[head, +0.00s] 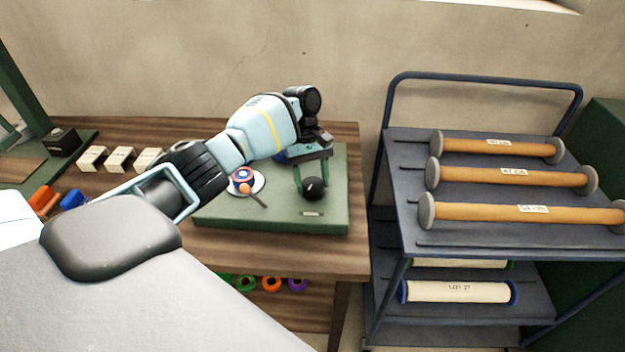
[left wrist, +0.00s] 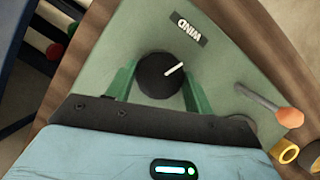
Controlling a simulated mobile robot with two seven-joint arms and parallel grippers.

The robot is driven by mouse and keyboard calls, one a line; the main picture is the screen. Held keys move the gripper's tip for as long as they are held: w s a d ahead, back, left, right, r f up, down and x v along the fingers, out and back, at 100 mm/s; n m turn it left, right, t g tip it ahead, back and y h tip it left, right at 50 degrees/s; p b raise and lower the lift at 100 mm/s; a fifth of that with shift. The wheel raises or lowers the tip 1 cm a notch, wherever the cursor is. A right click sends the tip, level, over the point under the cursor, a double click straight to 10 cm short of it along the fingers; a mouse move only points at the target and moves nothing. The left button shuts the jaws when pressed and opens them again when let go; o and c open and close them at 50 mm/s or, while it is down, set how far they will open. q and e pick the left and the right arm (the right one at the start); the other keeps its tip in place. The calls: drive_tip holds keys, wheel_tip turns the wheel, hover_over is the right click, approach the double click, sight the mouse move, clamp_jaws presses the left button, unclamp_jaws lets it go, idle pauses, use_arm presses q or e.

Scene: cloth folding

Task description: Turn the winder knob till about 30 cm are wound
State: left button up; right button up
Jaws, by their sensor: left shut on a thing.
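The black winder knob (head: 314,188) sits on a green board (head: 230,217) on the wooden bench. In the left wrist view the knob (left wrist: 160,76) shows a white pointer line, with a "WIND" label (left wrist: 174,32) on the board near it. My left gripper (head: 311,180) reaches over the board from the left. Its green fingers (left wrist: 158,84) are shut on the knob's two sides. A small winder piece with a red and blue top (head: 241,175) and an orange-tipped handle (head: 246,189) stands left of the knob. My right gripper does not show.
A dark cart (head: 480,235) with orange rollers (head: 513,178) stands right of the bench. Cream labelled blocks (head: 121,158) and orange and blue pieces (head: 72,199) lie at the bench's left. Coloured rings (head: 271,284) are on a shelf below.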

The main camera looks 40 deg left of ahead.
use_arm(q)
drive_tip(key=shift+m, duration=0.5)
drive_tip(key=o, duration=1)
drive_tip(key=shift+c, duration=0.2)
drive_tip(key=v, duration=0.7)
drive_tip(key=shift+w+r+b, duration=0.2)
drive_tip(key=shift+r+b, duration=0.2)
drive_tip(key=shift+b, duration=0.05)
drive_tip(key=shift+d, duration=0.1)
